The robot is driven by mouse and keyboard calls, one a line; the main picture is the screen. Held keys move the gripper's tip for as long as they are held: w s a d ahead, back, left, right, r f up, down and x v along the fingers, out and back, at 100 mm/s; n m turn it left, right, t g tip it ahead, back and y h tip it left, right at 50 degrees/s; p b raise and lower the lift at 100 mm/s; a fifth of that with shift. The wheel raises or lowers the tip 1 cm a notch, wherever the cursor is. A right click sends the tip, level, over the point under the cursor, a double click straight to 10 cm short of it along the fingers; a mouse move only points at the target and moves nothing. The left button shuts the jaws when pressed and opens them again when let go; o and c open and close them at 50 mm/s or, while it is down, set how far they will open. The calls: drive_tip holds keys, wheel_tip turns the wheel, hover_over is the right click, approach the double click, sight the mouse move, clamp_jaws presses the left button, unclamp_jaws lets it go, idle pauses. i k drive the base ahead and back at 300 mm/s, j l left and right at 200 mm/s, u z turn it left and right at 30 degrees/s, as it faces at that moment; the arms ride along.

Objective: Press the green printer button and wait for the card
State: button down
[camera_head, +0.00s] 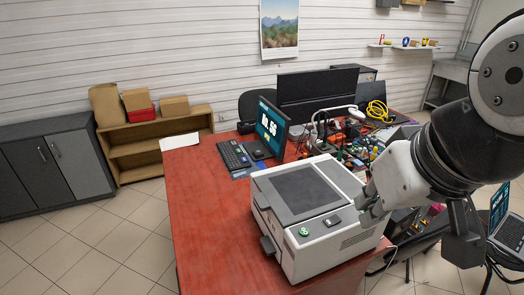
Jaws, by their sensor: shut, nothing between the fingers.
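The printer (312,200) is a light grey box with a dark grey top panel on the front part of the red table. Its round green button (304,232) is on the front left of its top face and is in plain view. A small dark display (332,220) is to the right of the button. My gripper (368,212) is shut and empty, at the printer's right front edge, right of the button and apart from it. Whether it touches the printer, I cannot tell. I see no card.
The red table (205,205) is clear left of the printer. Behind the printer are a monitor (271,127), a keyboard (234,155) and a clutter of tools and cables (355,140). A laptop (505,220) is at the right edge.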

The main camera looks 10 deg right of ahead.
sight(303, 231)
drive_tip(key=j+u, duration=0.35)
drive_tip(key=j, duration=1)
